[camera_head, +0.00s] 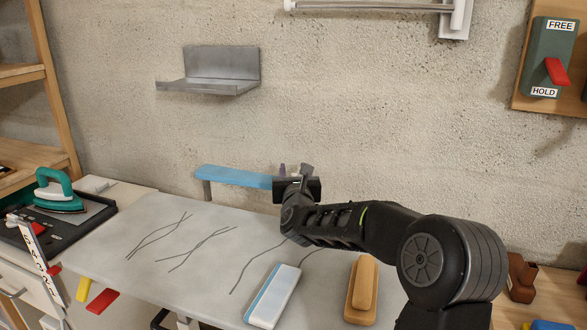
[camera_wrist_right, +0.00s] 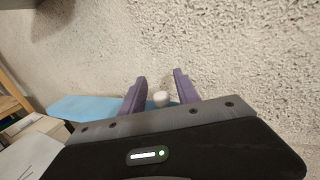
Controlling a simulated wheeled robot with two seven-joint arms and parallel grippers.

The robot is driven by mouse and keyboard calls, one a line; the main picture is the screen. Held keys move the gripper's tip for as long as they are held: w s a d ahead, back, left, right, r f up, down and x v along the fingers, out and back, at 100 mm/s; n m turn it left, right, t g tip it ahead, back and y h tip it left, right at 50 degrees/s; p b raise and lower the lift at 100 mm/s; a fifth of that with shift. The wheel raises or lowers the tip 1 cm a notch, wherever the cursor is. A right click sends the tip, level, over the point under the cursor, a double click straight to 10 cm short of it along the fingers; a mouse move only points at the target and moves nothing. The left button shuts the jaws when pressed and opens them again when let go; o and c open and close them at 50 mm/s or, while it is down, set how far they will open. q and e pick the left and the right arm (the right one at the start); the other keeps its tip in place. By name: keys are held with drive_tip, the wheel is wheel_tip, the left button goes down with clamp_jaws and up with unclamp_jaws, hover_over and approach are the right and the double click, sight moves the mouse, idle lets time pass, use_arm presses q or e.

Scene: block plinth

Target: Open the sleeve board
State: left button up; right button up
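The sleeve board (camera_head: 235,177) is a narrow light-blue padded board, standing out along the wall behind the ironing surface. In the right wrist view its blue top (camera_wrist_right: 88,107) runs off to the left. My right gripper (camera_head: 292,169) is at the board's right end. In the right wrist view, the purple fingers of my right gripper (camera_wrist_right: 160,90) are spread apart. My gripper hides the board's right end in the head view. My left gripper is out of view.
The grey ironing surface (camera_head: 200,225) has dark crease lines. A white-and-blue block (camera_head: 272,296) and a wooden block (camera_head: 361,290) lie at its front. A teal iron (camera_head: 58,190) stands left. A metal shelf (camera_head: 208,72) and a FREE/HOLD switch box (camera_head: 549,57) are on the wall.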

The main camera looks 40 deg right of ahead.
drive_tip(key=shift+w+d, duration=0.15)
drive_tip(key=shift+w, duration=0.1)
clamp_jaws()
idle(1.4)
